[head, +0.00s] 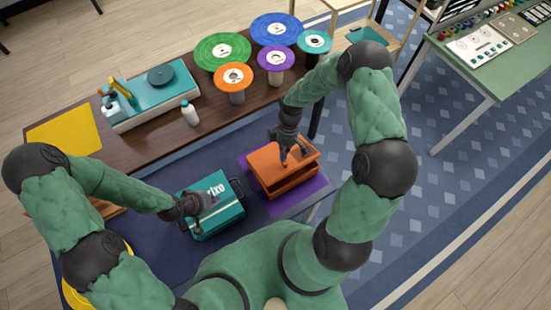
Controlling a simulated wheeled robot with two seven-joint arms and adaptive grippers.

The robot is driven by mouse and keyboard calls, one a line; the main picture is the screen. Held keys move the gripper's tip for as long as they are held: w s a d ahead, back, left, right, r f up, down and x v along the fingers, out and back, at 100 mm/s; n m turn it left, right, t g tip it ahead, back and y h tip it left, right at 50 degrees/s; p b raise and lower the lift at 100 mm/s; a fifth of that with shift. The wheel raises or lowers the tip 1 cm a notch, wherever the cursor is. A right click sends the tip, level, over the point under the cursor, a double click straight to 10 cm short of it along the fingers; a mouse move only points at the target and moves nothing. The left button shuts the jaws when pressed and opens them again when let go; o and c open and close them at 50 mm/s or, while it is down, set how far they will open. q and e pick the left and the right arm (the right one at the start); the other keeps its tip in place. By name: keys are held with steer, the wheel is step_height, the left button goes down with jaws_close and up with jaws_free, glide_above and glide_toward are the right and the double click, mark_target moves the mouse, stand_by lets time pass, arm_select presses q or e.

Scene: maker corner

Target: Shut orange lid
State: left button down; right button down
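The orange box (273,184) stands on a purple mat at the right part of the near table. Its orange lid (264,160) is tilted over it, with a dark gap between lid and box along the near right side. My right gripper (291,160) points down at the top of the lid, at or just above it; contact is unclear. Its fingers are too small to judge. My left gripper (193,217) is over the left side of the teal box (222,214), which has white lettering and dark handles. Its fingers are partly hidden against the box.
The purple mat (308,196) lies under the orange box. Behind, a brown table holds a teal record-player-like device (150,98), a white bottle (190,113) and several round coloured discs on stands (222,50). A yellow sheet (65,135) lies at the left.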

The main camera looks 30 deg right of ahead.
arm_select(q)
steer(key=w+d+r+m+h, duration=0.35)
steer(key=w+d+m, duration=0.2)
steer(key=d, duration=0.35)
steer(key=m+g, duration=0.3)
steer(key=m, duration=0.4)
glide_toward(275, 164)
step_height(275, 164, up, 3)
steer(key=w+a, duration=0.1)
steer(key=w, duration=0.1)
steer(key=s+d+f, duration=0.1)
steer(key=d+f, duration=0.1)
steer(key=d+f+m+g, duration=0.1)
steer(key=d+f, duration=0.1)
steer(key=d, duration=0.1)
steer(key=s+d+f+m, duration=0.1)
steer(key=d+f, duration=0.1)
steer(key=d, duration=0.1)
steer(key=shift+s+d+f, duration=0.1)
steer(key=shift+s+f, duration=0.15)
steer(key=shift+s, duration=0.05)
steer(key=shift+f, duration=0.1)
